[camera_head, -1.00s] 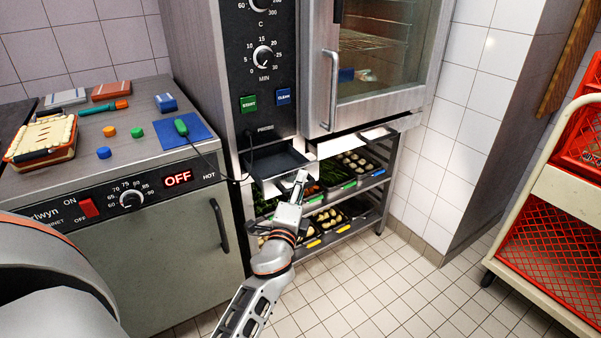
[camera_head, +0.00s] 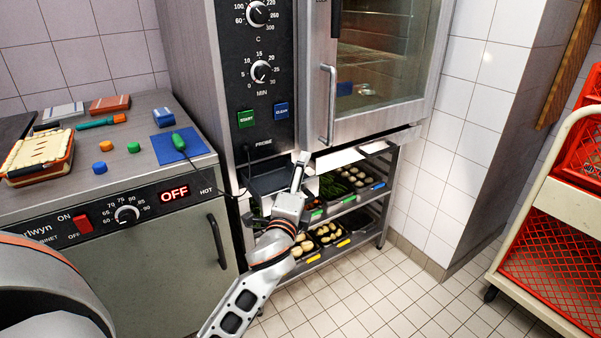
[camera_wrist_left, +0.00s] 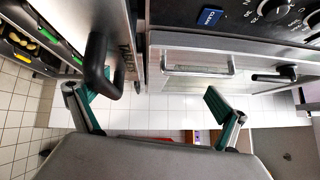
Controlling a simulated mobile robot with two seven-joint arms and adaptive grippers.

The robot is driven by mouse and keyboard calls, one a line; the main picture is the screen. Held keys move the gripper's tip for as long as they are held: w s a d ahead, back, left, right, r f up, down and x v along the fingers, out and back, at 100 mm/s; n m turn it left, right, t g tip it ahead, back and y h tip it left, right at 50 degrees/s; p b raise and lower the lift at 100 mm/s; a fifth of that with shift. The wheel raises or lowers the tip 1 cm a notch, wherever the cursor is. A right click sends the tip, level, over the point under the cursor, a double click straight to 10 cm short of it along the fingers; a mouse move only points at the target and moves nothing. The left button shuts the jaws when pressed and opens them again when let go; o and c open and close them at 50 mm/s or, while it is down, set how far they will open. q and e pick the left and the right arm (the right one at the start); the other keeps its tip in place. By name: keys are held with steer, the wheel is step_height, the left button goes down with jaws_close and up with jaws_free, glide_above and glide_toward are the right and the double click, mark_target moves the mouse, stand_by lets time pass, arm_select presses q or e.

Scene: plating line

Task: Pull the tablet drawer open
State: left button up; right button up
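The tablet drawer (camera_head: 268,180) stands pulled out below the oven's control panel, its dark inside showing in the head view. My left gripper (camera_head: 300,166) is in front of it and hides part of it. In the left wrist view the drawer front (camera_wrist_left: 128,22) is a metal panel with dark lettering and a black bar handle (camera_wrist_left: 97,62). My left gripper (camera_wrist_left: 150,105) is open there, its green-padded fingers wide apart. The handle overlaps the finger at the left of that picture; contact cannot be told. My right gripper is not in view.
A rack of food trays (camera_head: 345,215) stands below. A warming cabinet (camera_head: 130,270) is at left, a red-crate trolley (camera_head: 560,215) at right. The tiled floor between is clear.

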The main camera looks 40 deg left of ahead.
arm_select(q)
steer(key=shift+a+r, duration=0.25)
steer(key=shift+r, duration=0.95)
steer(key=shift+s+d+r, duration=0.15)
steer(key=shift+s+r, duration=0.05)
steer(key=shift+c, duration=0.5)
steer(key=shift+s+d+f, duration=0.15)
steer(key=shift+s+f, duration=0.1)
steer(key=shift+f, duration=0.05)
steer(key=shift+c, duration=0.8)
steer(key=shift+s+d, duration=0.1)
steer(key=shift+s, duration=0.15)
steer(key=shift+c, duration=0.5)
steer(key=shift+t, duration=0.3)
steer(key=shift+v, duration=2.55)
steer(key=shift+c, duration=0.4)
steer(key=shift+s+d, duration=0.65)
steer(key=shift+s, duration=0.15)
steer(key=c, duration=1.1)
steer(key=shift+s+d+f, duration=0.1)
steer(key=shift+s+f, duration=0.55)
steer(key=shift+f, duration=0.05)
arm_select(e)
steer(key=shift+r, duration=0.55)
